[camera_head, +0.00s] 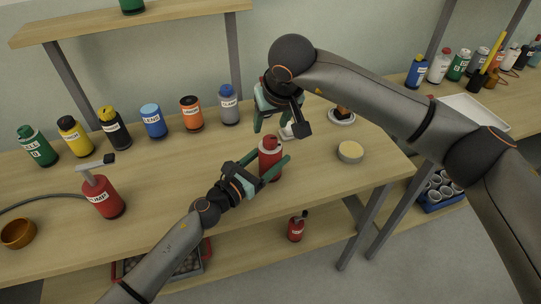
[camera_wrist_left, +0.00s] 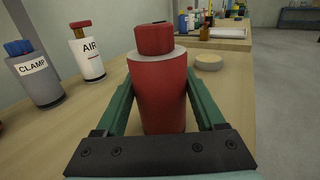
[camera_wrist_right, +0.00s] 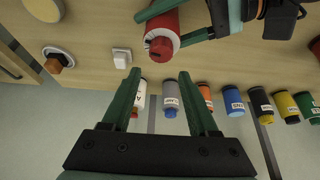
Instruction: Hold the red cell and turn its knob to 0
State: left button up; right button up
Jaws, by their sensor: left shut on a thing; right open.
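The red cell (camera_head: 270,158) stands upright near the front edge of the wooden bench. My left gripper (camera_head: 267,164) is shut on its body from the front, one finger on each side, as the left wrist view (camera_wrist_left: 160,95) shows. Its red knob (camera_wrist_left: 155,38) sits on top above a pale collar. The knob also shows in the right wrist view (camera_wrist_right: 160,46), with a small dark mark; no number is readable. My right gripper (camera_head: 275,112) is open and empty, above and just behind the cell, apart from the knob.
Several labelled bottles, such as the blue one (camera_head: 152,121), line the back. A red pump bottle (camera_head: 103,196) stands at left. A round yellowish tin (camera_head: 350,152) is right of the cell, and a small white block (camera_wrist_right: 122,58) lies close by. The bench front between pump and cell is clear.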

aim_at(271, 140)
jog(key=shift+f, duration=2.3)
jog(key=shift+c, duration=0.3)
jog(key=c, duration=0.8)
jog(key=shift+o, duration=0.2)
jog(key=shift+w+d+n+g+y, duration=0.1)
jog(key=shift+n+g+y, duration=0.2)
jog(key=shift+n, duration=0.6)
jog(key=shift+d+n+g+y, duration=0.1)
jog(key=shift+n+y, duration=0.3)
jog(key=shift+n, duration=0.5)
jog(key=o, duration=0.8)
jog(key=shift+a, duration=0.1)
